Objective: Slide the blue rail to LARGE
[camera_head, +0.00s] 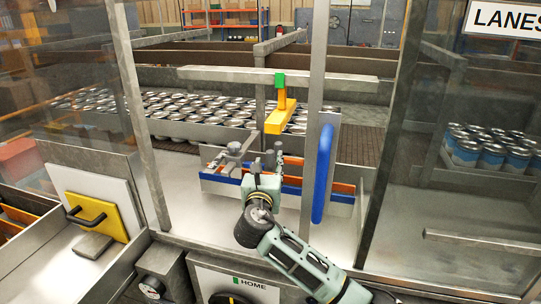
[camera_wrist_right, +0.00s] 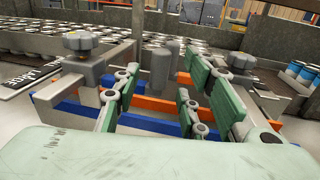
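Low blue rails and orange rails run side by side inside the machine, behind an upright frame. In the head view a blue rail (camera_head: 225,186) lies nearest, below an orange rail (camera_head: 290,190). In the wrist view the near blue rail (camera_wrist_right: 150,122) and the orange rail (camera_wrist_right: 152,103) pass across below my fingers. My right gripper (camera_head: 262,168) reaches in from the lower right; in the wrist view its green-padded fingers (camera_wrist_right: 160,82) are apart, with grey posts (camera_wrist_right: 160,62) beyond the gap. I cannot tell whether they touch anything. My left gripper is not in view.
Grey clamps with knobs (camera_wrist_right: 78,45) stand over the rails. A blue upright handle (camera_head: 323,173) on a frame is close right of my gripper. A yellow bracket (camera_head: 281,115) hangs above. Many cans (camera_head: 200,115) stand behind. A HOME panel (camera_head: 235,285) is in front.

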